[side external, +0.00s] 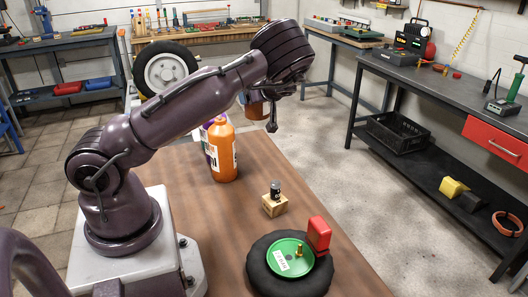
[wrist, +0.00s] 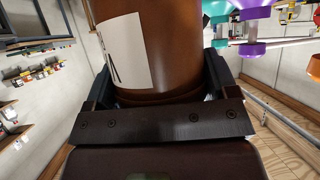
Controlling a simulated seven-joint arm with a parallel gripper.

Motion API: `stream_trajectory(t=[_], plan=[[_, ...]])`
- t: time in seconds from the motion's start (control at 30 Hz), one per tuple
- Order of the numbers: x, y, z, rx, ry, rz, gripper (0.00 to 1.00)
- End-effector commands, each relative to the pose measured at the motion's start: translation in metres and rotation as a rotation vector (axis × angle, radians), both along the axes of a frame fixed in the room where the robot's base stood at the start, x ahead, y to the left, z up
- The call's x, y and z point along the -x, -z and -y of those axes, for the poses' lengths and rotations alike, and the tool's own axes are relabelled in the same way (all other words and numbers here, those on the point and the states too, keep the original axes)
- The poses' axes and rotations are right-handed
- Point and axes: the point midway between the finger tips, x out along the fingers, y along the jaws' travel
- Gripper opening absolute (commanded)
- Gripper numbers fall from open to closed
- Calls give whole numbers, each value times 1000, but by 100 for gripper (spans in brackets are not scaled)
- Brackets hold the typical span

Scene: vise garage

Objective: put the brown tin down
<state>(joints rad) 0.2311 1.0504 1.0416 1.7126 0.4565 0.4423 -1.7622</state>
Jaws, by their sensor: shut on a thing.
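The brown tin (side external: 257,110) shows in the side view beyond the orange bottle, partly hidden by my arm's end. In the wrist view the tin (wrist: 185,45) fills the upper middle, with a white label on its left side. My gripper (wrist: 160,85) is shut on it, one finger on either side. In the side view my gripper (side external: 268,112) is at the far end of the wooden table (side external: 240,210), and the tin appears held above table level. The tin's underside and any gap below it cannot be made out.
An orange bottle (side external: 223,152) stands on the table with a purple container (side external: 207,130) behind it. A small dark jar (side external: 275,188) sits on a wooden block (side external: 274,206). A black ring with a green disc (side external: 290,262) and a red block (side external: 319,232) are at the near end.

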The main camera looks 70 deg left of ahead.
Motion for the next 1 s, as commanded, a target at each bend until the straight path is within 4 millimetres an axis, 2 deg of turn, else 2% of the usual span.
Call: stream_trajectory(t=[0.03,0.1,0.3,0.47,0.6,0.77,1.0], plan=[[0,16,16,-3,37,-14,40],[0,38,34,-6,118,-17,40],[4,81,73,-7,382,-10,40],[7,91,93,-3,583,-1,40],[9,87,100,-4,711,3,40],[-1,82,107,-3,822,2,40],[-4,108,109,-4,856,-7,40]])
